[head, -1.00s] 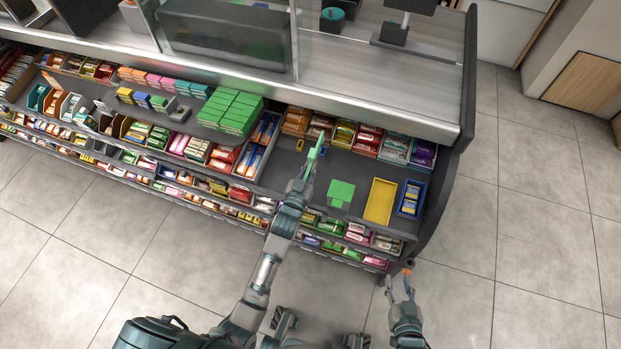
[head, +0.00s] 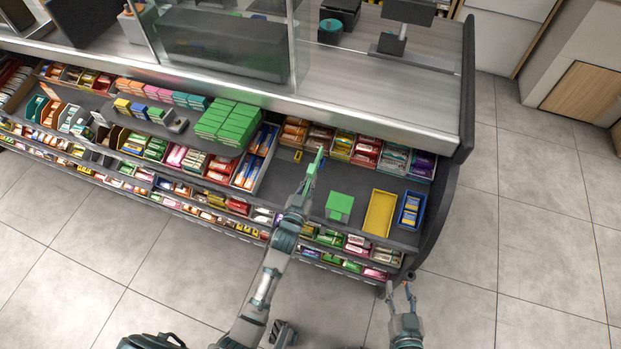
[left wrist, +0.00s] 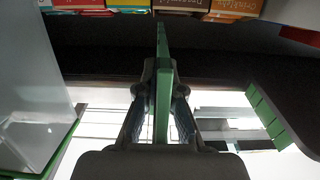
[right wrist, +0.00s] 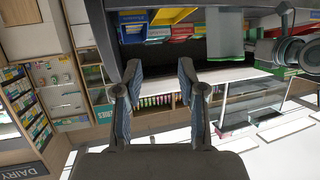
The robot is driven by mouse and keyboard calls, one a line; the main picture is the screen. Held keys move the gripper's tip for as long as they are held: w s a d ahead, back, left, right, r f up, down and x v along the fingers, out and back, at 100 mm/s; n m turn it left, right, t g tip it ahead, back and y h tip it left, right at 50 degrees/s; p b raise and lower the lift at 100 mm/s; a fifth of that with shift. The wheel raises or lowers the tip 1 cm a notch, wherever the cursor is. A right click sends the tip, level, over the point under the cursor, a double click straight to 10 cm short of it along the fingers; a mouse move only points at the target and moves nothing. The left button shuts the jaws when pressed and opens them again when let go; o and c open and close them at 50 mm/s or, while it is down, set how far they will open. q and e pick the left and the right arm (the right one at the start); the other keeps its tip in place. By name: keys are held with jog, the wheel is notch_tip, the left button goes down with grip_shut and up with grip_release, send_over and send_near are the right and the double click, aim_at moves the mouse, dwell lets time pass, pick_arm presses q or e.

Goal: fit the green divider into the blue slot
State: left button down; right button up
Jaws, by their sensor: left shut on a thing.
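My left gripper (head: 306,190) is shut on the green divider (head: 314,168), a thin upright plate held over the dark shelf. In the left wrist view the divider (left wrist: 162,75) stands edge-on between the two fingers (left wrist: 162,92), pointing toward the product boxes.
Candy boxes (head: 366,152) line the shelf's back. Stacked green boxes (head: 228,122) stand left. Bare shelf lies around the divider.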

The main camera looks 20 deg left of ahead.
pick_arm(q)
jog(key=shift+w+f+b, duration=0.1)
jog(key=shift+f+b, duration=0.3)
jog(key=shift+f, duration=0.45)
jog(key=shift+w+f, duration=0.1)
jog(key=shift+f, duration=0.3)
pick_arm(e)
jog(key=shift+w+a+r+t+y, duration=0.15)
jog(key=shift+w+r+t, duration=0.1)
jog(key=shift+r+t, duration=0.3)
jog(key=shift+w+a+r+t+y, duration=0.15)
jog(key=shift+w+r+t+y, duration=0.2)
jog(key=shift+r, duration=0.3)
jog(key=shift+w+a+r+t, duration=0.15)
jog(key=shift+r+t, duration=0.35)
jog(key=shift+r, duration=0.1)
jog(key=shift+r, duration=0.1)
jog(key=shift+r, duration=0.3)
jog(key=shift+r, duration=0.3)
pick_arm(q)
jog(key=shift+w+f, duration=0.1)
jog(key=shift+f, duration=0.6)
pick_arm(e)
jog(key=shift+f, duration=0.5)
jog(key=shift+r, duration=0.35)
pick_arm(q)
jog(key=shift+w+f, duration=0.1)
jog(key=shift+f, duration=0.6)
pick_arm(e)
jog(key=shift+f, duration=0.55)
